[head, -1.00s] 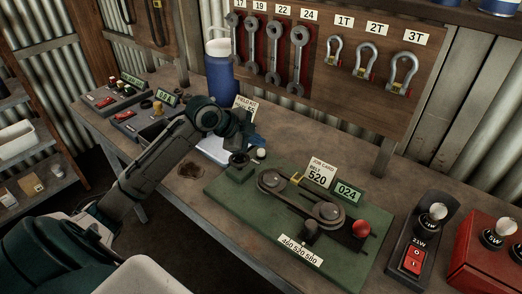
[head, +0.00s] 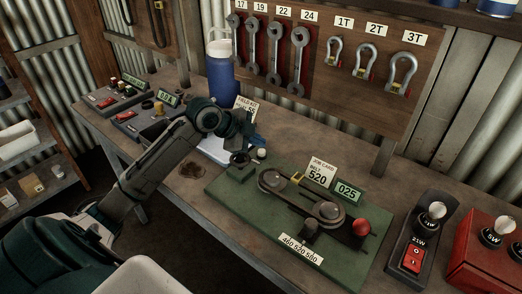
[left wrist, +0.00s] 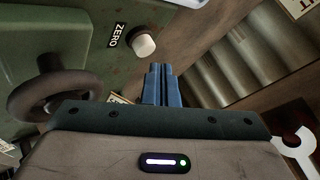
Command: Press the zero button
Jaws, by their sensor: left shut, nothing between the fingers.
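The zero button is a white round cap (left wrist: 143,44) on the green base, with a black ZERO label (left wrist: 117,35) beside it in the left wrist view. In the head view it shows as a small pale knob (head: 262,153) at the base's far left corner. My left gripper (left wrist: 160,68) has blue fingers, shut and empty. Their tips appear just beside the button with a small gap in the picture; whether they touch cannot be told.
The green base (head: 225,197) carries a belt on two pulleys, a red knob (head: 361,228), a job card (head: 321,171) reading BELT 520 and a display (head: 348,192) reading 025. A dark ring-shaped part (left wrist: 55,88) stands close to the left gripper.

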